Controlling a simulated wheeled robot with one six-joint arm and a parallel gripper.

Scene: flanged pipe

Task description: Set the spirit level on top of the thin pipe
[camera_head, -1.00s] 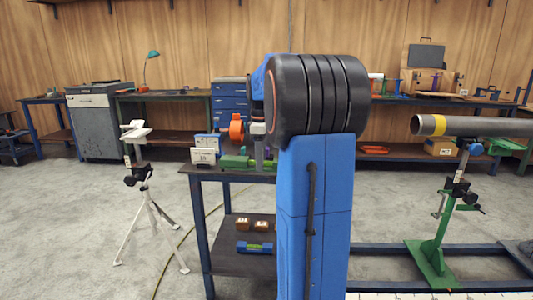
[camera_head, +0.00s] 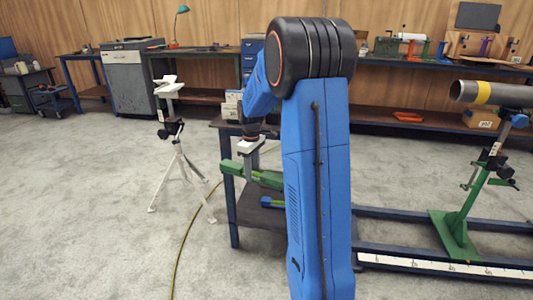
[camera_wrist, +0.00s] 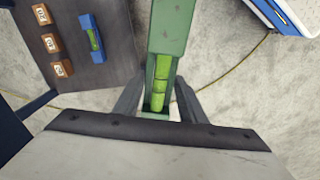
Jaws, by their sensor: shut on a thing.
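My gripper (camera_wrist: 160,97) is shut on a green spirit level (camera_wrist: 172,28) with bright green vials. In the head view the level (camera_head: 268,180) is held in the air by the table's left front, below my gripper (camera_head: 249,160); my arm hides its right end. A grey pipe (camera_head: 510,95) with a yellow band lies at the right on a green stand (camera_head: 455,225), well away from the level. Its far end is out of view, and I cannot tell whether it is the thin pipe.
A blue level (camera_wrist: 92,38) and several small wooden blocks (camera_wrist: 51,43) lie on the dark lower shelf (camera_wrist: 112,65). A white tripod stand (camera_head: 172,130) is at the left. A cable (camera_head: 185,245) crosses the floor. A low blue frame (camera_head: 400,215) runs under the pipe.

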